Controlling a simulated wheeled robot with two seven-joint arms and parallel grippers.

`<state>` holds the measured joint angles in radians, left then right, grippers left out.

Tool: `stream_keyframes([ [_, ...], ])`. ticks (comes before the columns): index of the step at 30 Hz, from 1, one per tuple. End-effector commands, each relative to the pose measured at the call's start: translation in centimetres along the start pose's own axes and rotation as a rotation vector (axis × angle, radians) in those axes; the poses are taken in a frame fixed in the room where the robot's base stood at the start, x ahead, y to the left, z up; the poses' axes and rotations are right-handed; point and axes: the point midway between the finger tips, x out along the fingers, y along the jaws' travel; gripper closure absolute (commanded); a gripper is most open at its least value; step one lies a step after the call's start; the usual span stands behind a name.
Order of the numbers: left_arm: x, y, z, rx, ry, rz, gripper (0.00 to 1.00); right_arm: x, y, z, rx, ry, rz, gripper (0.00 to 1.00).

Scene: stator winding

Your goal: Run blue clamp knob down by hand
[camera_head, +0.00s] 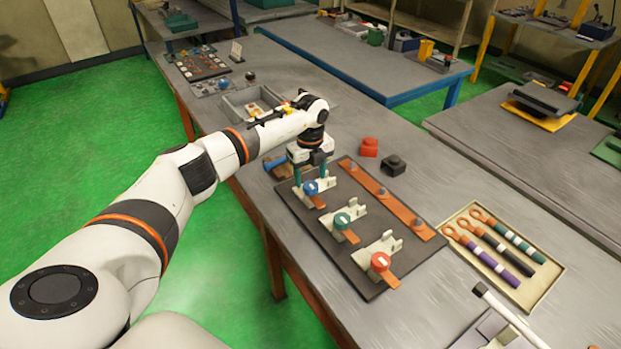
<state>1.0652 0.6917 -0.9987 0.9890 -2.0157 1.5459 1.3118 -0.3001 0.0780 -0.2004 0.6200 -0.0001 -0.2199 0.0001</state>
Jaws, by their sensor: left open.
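The blue clamp knob (310,187) sits on the nearest-to-arm clamp of a dark fixture board (371,284), at the board's far left end. My left gripper (312,178) points down over this clamp, its green-tipped fingers open around or just behind the blue knob; I cannot tell whether they touch it. A green knob (342,221) and a red knob (380,262) sit on similar pale clamps further along the board. An orange busbar strip (390,199) with bolts runs along the board's far side. My right gripper is not in view.
A tray (546,285) with several ring-ended cables lies right of the board. A red block (369,147) and a black block (394,166) stand behind it. A grey bin (235,112) sits beyond my left wrist. A white-handled tool (510,315) lies at lower right.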

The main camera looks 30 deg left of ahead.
Motion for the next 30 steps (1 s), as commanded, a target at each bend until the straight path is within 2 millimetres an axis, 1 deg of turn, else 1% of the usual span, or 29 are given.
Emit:
stream_keyframes([
  [1, 0.8, 0.0, 0.1, -0.001, -0.003, -0.002, 0.39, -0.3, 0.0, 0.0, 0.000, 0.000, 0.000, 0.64],
  [3, 1.6, 0.1, 0.1, -0.001, -0.003, 0.000, 0.39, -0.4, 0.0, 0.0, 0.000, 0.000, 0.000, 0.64],
  [6, 2.5, 0.0, 0.1, 0.000, -0.001, 0.000, 0.39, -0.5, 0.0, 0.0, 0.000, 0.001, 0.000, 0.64],
  [10, 3.0, 0.1, 0.0, 0.001, 0.000, 0.001, 0.39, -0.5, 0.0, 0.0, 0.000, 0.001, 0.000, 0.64],
  [17, 3.0, 0.1, 0.0, 0.001, 0.000, 0.002, 0.39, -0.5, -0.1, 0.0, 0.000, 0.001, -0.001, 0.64],
  [18, 3.0, 0.1, 0.0, 0.001, 0.000, 0.002, 0.46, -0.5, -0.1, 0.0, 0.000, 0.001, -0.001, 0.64],
  [25, 3.0, 0.1, 0.0, 0.001, -0.001, 0.002, 0.83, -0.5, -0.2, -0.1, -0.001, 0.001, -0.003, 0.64],
  [30, 3.0, 0.1, 0.0, 0.008, -0.001, 0.002, 0.83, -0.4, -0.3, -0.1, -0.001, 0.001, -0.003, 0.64],
])
